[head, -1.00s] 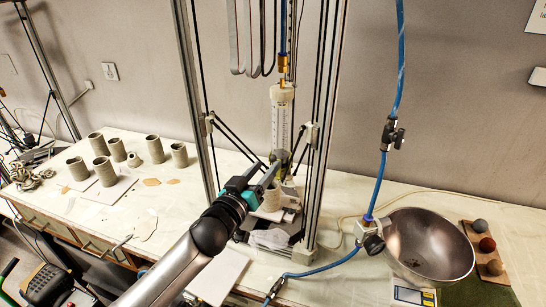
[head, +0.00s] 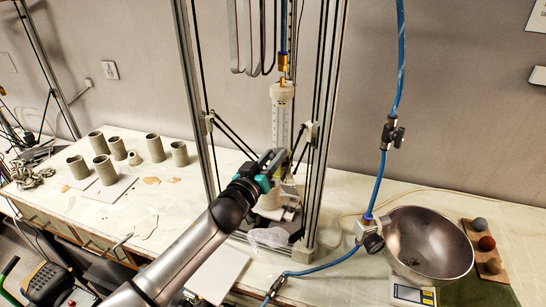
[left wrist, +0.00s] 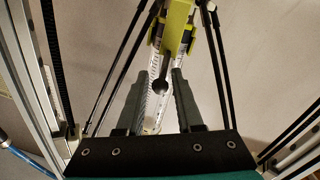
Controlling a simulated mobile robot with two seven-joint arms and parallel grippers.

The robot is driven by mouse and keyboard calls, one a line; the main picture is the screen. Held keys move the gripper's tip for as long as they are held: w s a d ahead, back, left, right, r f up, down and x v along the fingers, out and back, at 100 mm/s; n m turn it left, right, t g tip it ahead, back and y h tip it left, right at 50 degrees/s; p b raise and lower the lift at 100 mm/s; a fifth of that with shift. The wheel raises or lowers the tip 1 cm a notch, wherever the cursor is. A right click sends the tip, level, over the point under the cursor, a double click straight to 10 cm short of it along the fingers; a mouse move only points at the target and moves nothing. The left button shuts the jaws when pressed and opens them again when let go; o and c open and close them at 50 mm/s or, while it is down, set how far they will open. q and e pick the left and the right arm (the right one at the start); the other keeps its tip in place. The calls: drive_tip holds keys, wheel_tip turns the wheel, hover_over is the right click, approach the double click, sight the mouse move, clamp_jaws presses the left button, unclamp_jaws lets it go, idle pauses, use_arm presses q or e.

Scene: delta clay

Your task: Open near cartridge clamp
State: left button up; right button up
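The cartridge (head: 282,115), a clear graduated tube with a white cap, stands upright inside the tall frame in the head view. In the left wrist view, a yellow-green clamp (left wrist: 178,30) lies across the cartridge, with a dark round-ended lever (left wrist: 160,87) pointing toward me. My left gripper (head: 279,155) is in front of the cartridge's lower end and hides the clamp in the head view. In the left wrist view my left gripper's fingers (left wrist: 160,80) are apart, one on each side of the lever's end, with visible gaps. My right gripper is not in view.
Metal frame posts (head: 320,120) and thin black rods stand close around my left gripper. A blue hose with a valve (head: 393,133) hangs to the right, above a metal bowl (head: 430,240). Several grey-green clay cylinders (head: 101,144) stand on the bench at left.

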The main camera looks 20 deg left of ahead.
use_arm(q)
clamp_jaws()
idle(1.1)
